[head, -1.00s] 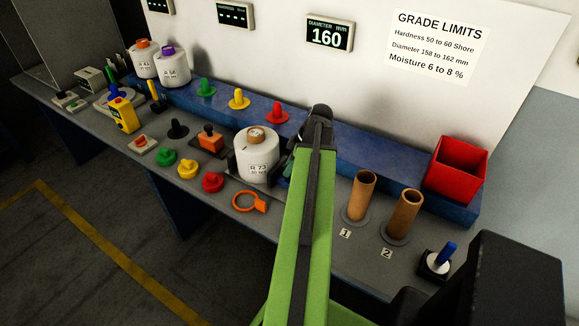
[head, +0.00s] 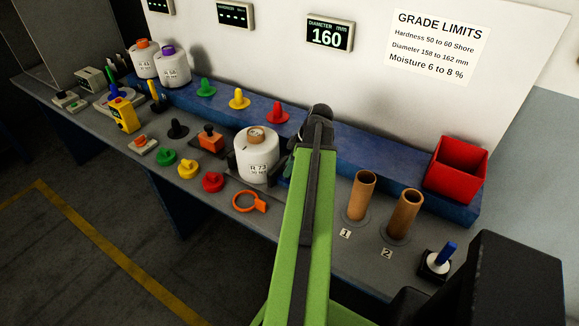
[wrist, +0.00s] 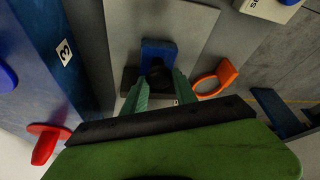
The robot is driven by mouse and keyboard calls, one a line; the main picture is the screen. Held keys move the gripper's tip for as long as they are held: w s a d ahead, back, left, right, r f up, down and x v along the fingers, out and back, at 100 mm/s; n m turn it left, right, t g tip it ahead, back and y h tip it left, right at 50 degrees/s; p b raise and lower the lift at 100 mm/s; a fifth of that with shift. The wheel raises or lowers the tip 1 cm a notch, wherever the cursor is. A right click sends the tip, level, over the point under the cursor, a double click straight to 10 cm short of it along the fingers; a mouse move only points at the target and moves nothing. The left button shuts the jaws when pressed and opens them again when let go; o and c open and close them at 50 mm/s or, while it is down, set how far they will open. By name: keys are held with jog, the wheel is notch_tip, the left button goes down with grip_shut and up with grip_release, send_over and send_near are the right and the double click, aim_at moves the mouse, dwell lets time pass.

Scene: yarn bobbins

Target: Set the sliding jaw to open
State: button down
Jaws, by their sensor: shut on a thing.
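The sliding jaw shows in the wrist view as a blue block (wrist: 158,50) with a dark knob (wrist: 157,71) on a grey plate (wrist: 190,30). My gripper (wrist: 160,86) has its green fingers on both sides of the knob and is shut on it. In the head view my gripper (head: 291,165) is low at the right side of a white bobbin (head: 257,158) marked R 73. The arm hides part of the jaw there. The diameter display (head: 329,34) reads 160.
An orange ring (head: 248,202) lies in front of the bobbin. A red peg (head: 277,113) stands behind it on the blue ledge. Two cardboard tubes (head: 361,196) (head: 404,214) and a red bin (head: 455,168) are to the right. Coloured knobs (head: 188,170) stand to the left.

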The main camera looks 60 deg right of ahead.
jog(key=s, duration=0.6)
jog(key=c, duration=1)
grip_release()
jog(key=shift+s, duration=0.1)
jog(key=p+v, duration=1.6)
jog(key=v, duration=0.1)
jog(key=shift+r, duration=0.2)
jog(key=shift+a, duration=0.1)
